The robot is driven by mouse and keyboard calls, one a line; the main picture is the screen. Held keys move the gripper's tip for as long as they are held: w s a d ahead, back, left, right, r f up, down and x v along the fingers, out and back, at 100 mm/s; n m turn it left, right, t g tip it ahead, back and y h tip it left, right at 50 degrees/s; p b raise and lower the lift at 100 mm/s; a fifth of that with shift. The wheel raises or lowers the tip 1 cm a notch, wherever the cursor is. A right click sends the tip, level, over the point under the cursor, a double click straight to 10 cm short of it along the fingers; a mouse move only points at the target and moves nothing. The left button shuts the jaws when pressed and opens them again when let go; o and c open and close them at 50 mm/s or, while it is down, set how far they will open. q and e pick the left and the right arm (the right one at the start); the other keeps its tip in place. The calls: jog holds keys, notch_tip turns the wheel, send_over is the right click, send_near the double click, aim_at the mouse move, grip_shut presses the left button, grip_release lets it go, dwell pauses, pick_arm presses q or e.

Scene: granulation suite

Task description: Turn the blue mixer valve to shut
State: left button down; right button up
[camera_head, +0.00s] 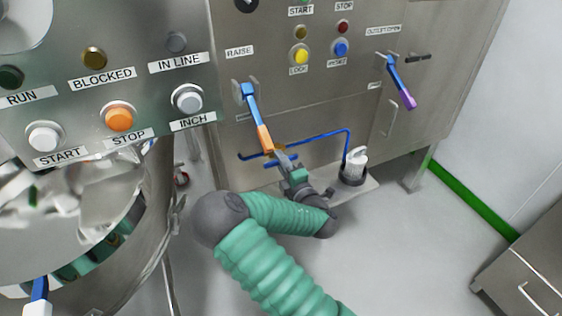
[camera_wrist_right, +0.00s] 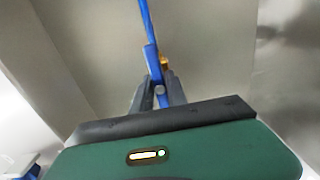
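The mixer valve shows in the head view as a small brass body (camera_head: 279,147) on a thin blue pipe (camera_head: 318,136), with a short blue handle (camera_head: 268,163) by it. My right gripper (camera_head: 281,156) is at this valve, below the orange tip of a hanging lever. In the right wrist view the tapered fingers (camera_wrist_right: 158,84) close in on both sides of the blue handle (camera_wrist_right: 152,62), with a bit of brass (camera_wrist_right: 164,62) beside it. The fingers look shut on the handle, though their contact is partly hidden.
A blue lever with an orange end (camera_head: 255,118) hangs just above my right gripper. A blue lever with a purple end (camera_head: 401,84) is further right. A white bottle (camera_head: 355,162) stands right of the valve. A shiny round vessel (camera_head: 130,245) is at left.

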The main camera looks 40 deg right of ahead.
jog(key=shift+f, duration=0.1)
grip_shut()
jog(key=m+p, duration=0.2)
jog(key=m, duration=0.1)
jog(key=shift+m, duration=0.3)
jog(key=m+p, duration=0.2)
jog(key=m, duration=0.3)
jog(key=shift+s+m, duration=0.1)
jog(key=shift+m, duration=0.2)
jog(key=m, duration=0.4)
jog(key=shift+f+p, duration=0.15)
jog(key=shift+p, duration=0.25)
jog(key=m, duration=0.4)
jog(key=shift+a+f+m, duration=0.1)
jog(key=shift+m, duration=0.2)
jog(key=o, duration=0.9)
grip_release()
jog(key=shift+c, duration=0.2)
